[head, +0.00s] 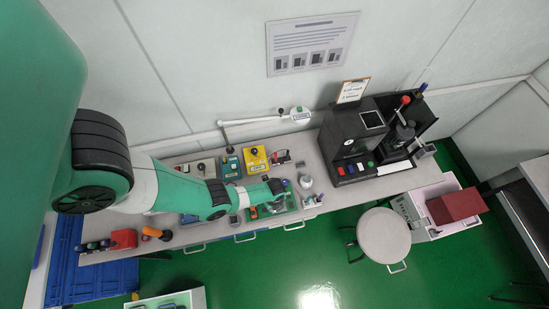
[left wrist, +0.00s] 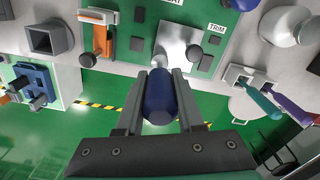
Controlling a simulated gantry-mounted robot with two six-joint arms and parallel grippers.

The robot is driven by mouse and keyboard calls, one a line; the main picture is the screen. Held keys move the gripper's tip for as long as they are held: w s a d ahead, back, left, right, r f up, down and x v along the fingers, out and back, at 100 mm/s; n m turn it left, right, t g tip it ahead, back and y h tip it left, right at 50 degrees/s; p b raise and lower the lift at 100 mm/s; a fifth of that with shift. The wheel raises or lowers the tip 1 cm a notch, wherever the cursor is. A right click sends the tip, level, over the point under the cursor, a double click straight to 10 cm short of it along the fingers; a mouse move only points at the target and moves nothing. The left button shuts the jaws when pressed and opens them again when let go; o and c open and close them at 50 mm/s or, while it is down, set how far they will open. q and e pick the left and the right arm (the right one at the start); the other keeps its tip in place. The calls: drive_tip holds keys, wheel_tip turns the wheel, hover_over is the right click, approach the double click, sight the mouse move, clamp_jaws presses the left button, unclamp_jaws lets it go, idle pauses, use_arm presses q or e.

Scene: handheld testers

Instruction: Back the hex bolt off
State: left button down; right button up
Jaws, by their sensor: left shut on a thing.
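My left gripper (head: 277,187) is over the green tester panel at the bench's front edge in the head view. In the left wrist view its two fingers (left wrist: 160,88) are shut on a blue rounded handle (left wrist: 160,103). The far end of the handle points toward a pale metal plate (left wrist: 176,40) on the green panel (left wrist: 133,22), beside a TRIM label (left wrist: 216,27). A dark round piece (left wrist: 195,53) sits at the plate's right side. I cannot tell if it is the hex bolt, or if the handle's tip touches anything. My right gripper is not in view.
An orange-handled lever (left wrist: 99,42) and a square grey socket (left wrist: 48,38) lie left of the plate. A holder with teal and purple handles (left wrist: 262,95) is at the right. A yellow box (head: 255,160) and a black machine (head: 352,140) stand on the bench (head: 315,160).

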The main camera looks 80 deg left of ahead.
use_arm(q)
drive_tip(key=n, duration=0.6)
drive_tip(key=n, duration=0.6)
drive_tip(key=n, duration=0.6)
drive_tip(key=shift+r, duration=0.1)
